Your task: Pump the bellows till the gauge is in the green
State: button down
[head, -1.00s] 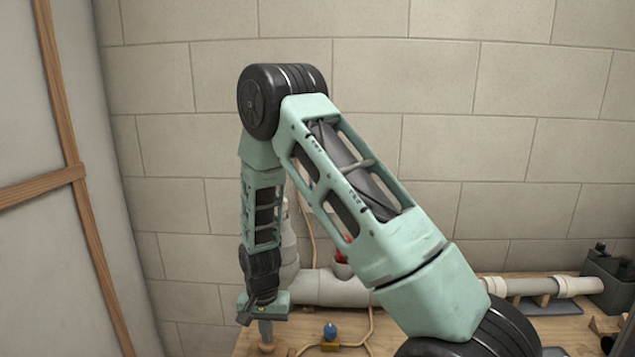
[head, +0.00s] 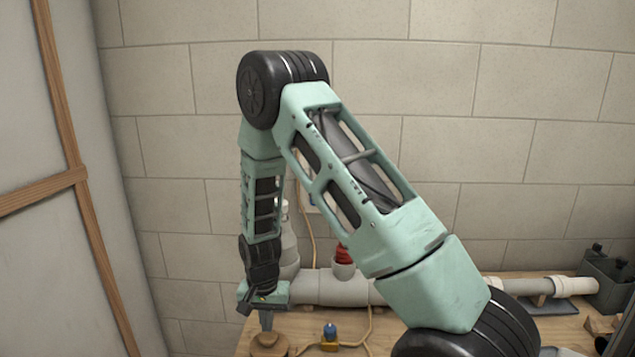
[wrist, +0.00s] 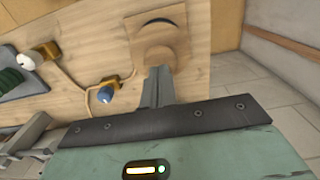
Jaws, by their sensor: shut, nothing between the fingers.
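My gripper (head: 266,326) points down at the bench's front left, its fingers closed together and empty. In the wrist view, the shut fingers (wrist: 158,75) reach toward a wooden piece with a round pale face and a dark curved slot or edge (wrist: 160,38). In the head view this wooden piece (head: 268,346), possibly the bellows' top board, lies just under the fingertips. I cannot tell whether they touch it. Pleats are not visible. I cannot make out a gauge face or needle in either view.
A blue knob on a brass fitting (head: 330,334) stands right of the gripper, with a tan cord beside it. Grey pipe (head: 330,288) and a red part in a white cup (head: 343,255) lie behind. A dark grey box (head: 608,278) is at the far right.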

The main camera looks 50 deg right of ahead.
aim_at(268, 335)
jog(key=shift+f, duration=0.15)
jog(key=shift+f+b, duration=1.4)
jog(key=shift+f, duration=0.4)
jog(key=shift+r+p, duration=1.65)
jog(key=shift+r, duration=0.35)
jog(key=shift+f, duration=0.15)
jog(key=shift+r, duration=0.2)
jog(key=shift+f, duration=0.2)
